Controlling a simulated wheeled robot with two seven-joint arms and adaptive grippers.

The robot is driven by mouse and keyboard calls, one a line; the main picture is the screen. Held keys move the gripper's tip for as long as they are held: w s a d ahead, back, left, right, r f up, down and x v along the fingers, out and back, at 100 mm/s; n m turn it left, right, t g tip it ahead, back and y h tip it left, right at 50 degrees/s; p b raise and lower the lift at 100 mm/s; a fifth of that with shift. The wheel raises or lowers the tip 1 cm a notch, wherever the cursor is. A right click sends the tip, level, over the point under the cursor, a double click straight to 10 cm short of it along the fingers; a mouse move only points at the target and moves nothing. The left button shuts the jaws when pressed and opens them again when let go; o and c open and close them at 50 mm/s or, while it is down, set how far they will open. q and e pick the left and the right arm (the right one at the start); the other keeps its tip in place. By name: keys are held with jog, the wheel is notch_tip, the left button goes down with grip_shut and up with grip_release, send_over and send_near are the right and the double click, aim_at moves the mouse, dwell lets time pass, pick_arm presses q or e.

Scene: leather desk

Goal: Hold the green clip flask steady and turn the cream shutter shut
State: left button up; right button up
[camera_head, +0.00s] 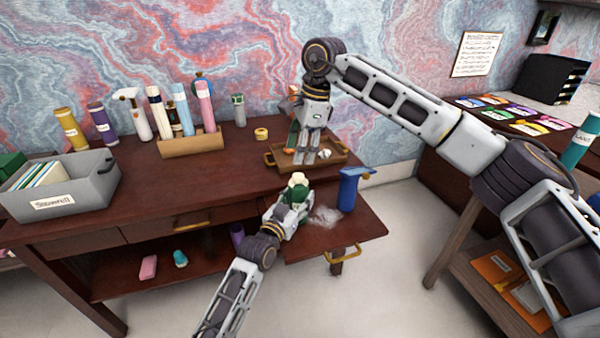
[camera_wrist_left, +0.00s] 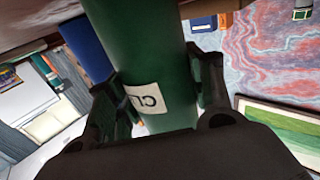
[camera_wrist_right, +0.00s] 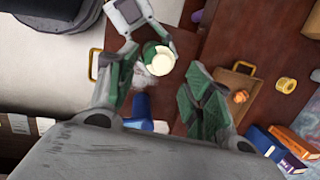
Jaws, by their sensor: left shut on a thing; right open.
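The green clip flask (camera_head: 296,200) is in my left gripper (camera_head: 288,210), over the front of the desk at the pulled-out part. In the left wrist view its green body (camera_wrist_left: 147,50) with a white label runs between the two fingers. The cream shutter (camera_head: 299,178) is on top of the flask, uncovered. My right gripper (camera_head: 314,156) is open and empty, pointing down in front of the wooden tray, behind the flask in the head view. In the right wrist view the cream shutter (camera_wrist_right: 162,65) appears between the open fingers, apart from them.
A blue spray bottle (camera_head: 349,190) stands close right of the flask. A whitish tuft (camera_head: 326,215) lies beside it. The wooden tray (camera_head: 276,162) holds small items. A bottle rack (camera_head: 192,147) and a grey bin (camera_head: 95,185) stand further left. The desk's left middle is clear.

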aim_at(299, 175)
jog(key=shift+d+r+m+t+y, duration=0.3)
jog(key=shift+d+m, duration=0.35)
jog(key=shift+m, duration=0.8)
jog(key=shift+d+r+m+t+y, duration=0.15)
jog(key=shift+d+r+m, duration=0.35)
jog(key=shift+m, duration=1)
jog(key=shift+d+r+m+t+y, duration=0.25)
jog(key=shift+d+m, duration=0.55)
jog(key=shift+m, duration=0.65)
jog(key=shift+f, duration=0.2)
jog(key=shift+x, duration=5.9)
jog(key=shift+c, duration=0.2)
jog(key=c, duration=1)
